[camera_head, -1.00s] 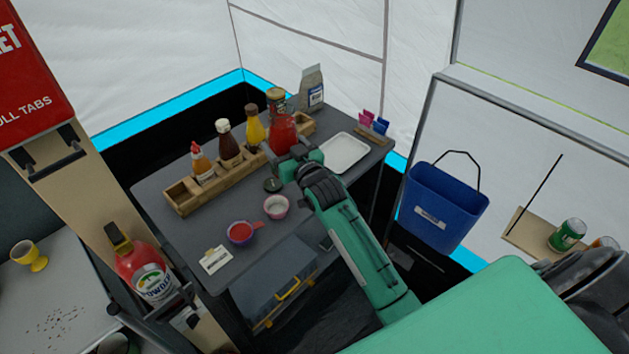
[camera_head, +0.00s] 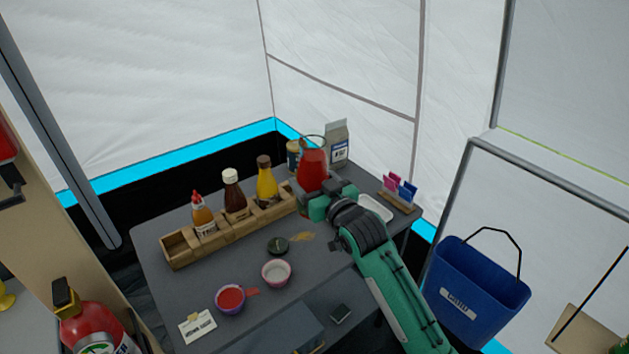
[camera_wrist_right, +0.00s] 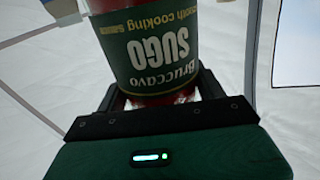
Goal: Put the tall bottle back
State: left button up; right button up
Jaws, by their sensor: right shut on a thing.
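A tall clear glass bottle (camera_head: 312,165) of red sauce is in my right gripper (camera_head: 319,192), which is shut around its lower part. It stands roughly upright, with clear glass above the red. In the right wrist view the bottle (camera_wrist_right: 160,58) shows a dark green SUGO label between the fingers (camera_wrist_right: 160,98). The wooden rack (camera_head: 187,257) holds an orange-sauce bottle (camera_head: 203,216), a brown bottle (camera_head: 234,195) and a yellow bottle (camera_head: 266,182). Its leftmost compartment is empty. The held bottle hides the rack's right end. My left gripper is out of view.
A dark round lid (camera_head: 278,246), a white-filled bowl (camera_head: 276,273) and a red-filled cup (camera_head: 230,298) stand on the grey table (camera_head: 165,290). Behind the held bottle are a jar (camera_head: 292,158) and a carton (camera_head: 337,145). A white tray (camera_head: 375,207) lies right of the gripper.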

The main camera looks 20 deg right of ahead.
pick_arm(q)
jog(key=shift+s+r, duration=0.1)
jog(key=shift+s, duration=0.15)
pick_arm(e)
notch_tip(320, 180, down, 15)
jog(key=shift+r, duration=0.15)
dwell(0.4)
jog(key=o, duration=1.4)
jog(key=shift+f, duration=0.35)
jog(key=o, duration=0.4)
jog(key=shift+r, duration=0.1)
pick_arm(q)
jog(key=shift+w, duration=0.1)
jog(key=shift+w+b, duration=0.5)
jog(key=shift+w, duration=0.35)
pick_arm(e)
jog(key=v, duration=1.2)
jog(key=shift+r, duration=0.1)
